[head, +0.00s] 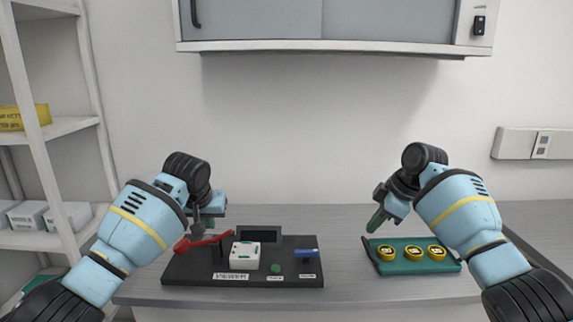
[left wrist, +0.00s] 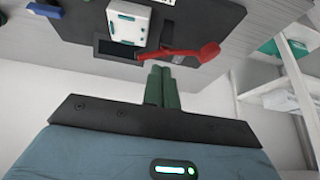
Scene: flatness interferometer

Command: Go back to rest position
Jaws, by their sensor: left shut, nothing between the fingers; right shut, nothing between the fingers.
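My left gripper (head: 197,226) is shut and empty above the left end of the black interferometer board. Its two green fingers (left wrist: 162,88) lie together in the left wrist view. My right gripper (head: 376,220) is shut and empty above the left end of the green tray (head: 459,266). Both arms are raised and apart from each other. Neither gripper appears to hold anything.
The black board (head: 180,272) on the grey table carries a white box (head: 244,255), a red lever (head: 190,243), a green button (head: 275,268) and a blue part (head: 305,252). The tray holds three yellow-topped round pieces (head: 413,252). A shelf (head: 60,128) stands left; a cabinet (head: 320,22) hangs above.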

